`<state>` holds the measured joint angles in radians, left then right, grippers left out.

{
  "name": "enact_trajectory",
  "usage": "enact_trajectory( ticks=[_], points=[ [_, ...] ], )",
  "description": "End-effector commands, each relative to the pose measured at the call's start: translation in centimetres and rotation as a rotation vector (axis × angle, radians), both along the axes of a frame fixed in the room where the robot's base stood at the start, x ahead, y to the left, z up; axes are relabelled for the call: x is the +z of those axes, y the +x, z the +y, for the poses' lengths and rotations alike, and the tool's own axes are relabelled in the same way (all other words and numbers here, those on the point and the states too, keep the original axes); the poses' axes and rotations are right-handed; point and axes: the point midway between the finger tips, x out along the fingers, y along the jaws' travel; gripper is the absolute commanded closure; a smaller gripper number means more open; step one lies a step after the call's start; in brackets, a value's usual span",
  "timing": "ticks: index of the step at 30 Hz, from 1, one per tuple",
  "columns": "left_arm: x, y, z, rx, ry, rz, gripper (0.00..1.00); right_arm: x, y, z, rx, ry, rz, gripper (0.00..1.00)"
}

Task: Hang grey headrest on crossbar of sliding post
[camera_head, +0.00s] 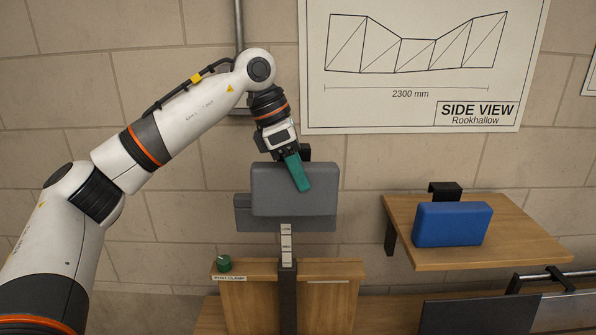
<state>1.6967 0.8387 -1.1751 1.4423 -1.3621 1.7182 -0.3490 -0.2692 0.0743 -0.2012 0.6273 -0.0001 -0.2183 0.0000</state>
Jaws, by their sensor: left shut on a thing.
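My left gripper (297,173), with a green finger in front, is shut on the top of the grey headrest (293,200) and holds it up in the middle of the view. A black piece, likely its hook, shows behind its top right. A darker grey block (244,216) is partly hidden behind the headrest. The dark sliding post (288,293) with white labels stands below; the headrest overlaps its top. The crossbar cannot be made out, and I cannot tell whether the hook touches it. My right gripper is not in view.
A blue headrest (452,224) with a black hook (445,190) lies on a wooden shelf (540,246) at right. A green knob (224,263) labelled POST CLAMP sits on the wooden panel (340,270) left of the post. A metal rail and dark panel (480,314) are at lower right.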

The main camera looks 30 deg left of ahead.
Motion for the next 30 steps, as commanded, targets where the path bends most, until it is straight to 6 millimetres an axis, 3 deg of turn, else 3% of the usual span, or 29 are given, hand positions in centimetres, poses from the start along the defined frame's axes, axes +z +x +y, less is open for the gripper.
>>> enact_trajectory(
  ticks=[11,14,21,30],
  points=[
    [-1.7,0.1,0.3,0.006,-0.001,-0.008,1.0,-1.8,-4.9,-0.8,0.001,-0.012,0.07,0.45],
    [-2.6,0.1,0.2,0.006,-0.001,-0.008,1.0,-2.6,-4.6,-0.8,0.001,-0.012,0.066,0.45],
    [-4.8,0.0,0.2,0.005,0.0,-0.007,1.0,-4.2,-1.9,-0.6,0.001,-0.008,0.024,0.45],
    [-7.5,0.0,0.2,0.004,-0.001,-0.008,1.0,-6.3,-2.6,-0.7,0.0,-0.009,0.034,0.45]
  ],
)
